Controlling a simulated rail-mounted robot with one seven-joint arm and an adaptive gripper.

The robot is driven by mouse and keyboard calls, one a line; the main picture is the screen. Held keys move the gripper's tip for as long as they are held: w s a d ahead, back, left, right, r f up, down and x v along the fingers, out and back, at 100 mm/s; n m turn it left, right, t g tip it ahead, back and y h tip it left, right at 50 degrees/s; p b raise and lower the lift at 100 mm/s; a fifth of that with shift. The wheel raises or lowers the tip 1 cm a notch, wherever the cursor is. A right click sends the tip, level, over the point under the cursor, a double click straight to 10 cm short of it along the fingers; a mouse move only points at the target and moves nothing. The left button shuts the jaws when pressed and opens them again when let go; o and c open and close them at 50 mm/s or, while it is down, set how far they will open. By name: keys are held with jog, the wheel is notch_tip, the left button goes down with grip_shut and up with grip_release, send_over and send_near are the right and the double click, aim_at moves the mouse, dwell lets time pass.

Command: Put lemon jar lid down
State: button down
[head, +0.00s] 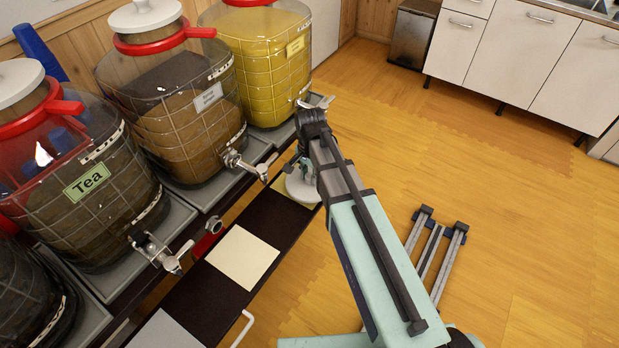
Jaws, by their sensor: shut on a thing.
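The lemon jar lid (301,190) is a white disc low over the dark shelf, at a pale yellow square. My gripper (298,170) is above it and shut on its top, partly hidden by my own arm. I cannot tell whether the lid touches the surface or is just above it. The lemon jar (268,68) stands at the back of the row, full of yellow liquid, with a tap at its lower front. Its top is cut off by the picture's upper edge, with a bit of red collar showing.
Large jars with taps stand left, including one labelled Tea (75,190) and a brown one (185,115) with a white lid. A cream square (242,257) lies on the dark shelf (195,300). A small red and metal piece (207,240) is beside it.

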aim_at(310, 175)
jog(key=shift+f, duration=0.85)
jog(key=shift+f, duration=0.15)
jog(key=c, duration=0.9)
grip_release()
jog(key=shift+o, duration=0.2)
notch_tip(310, 175, up, 12)
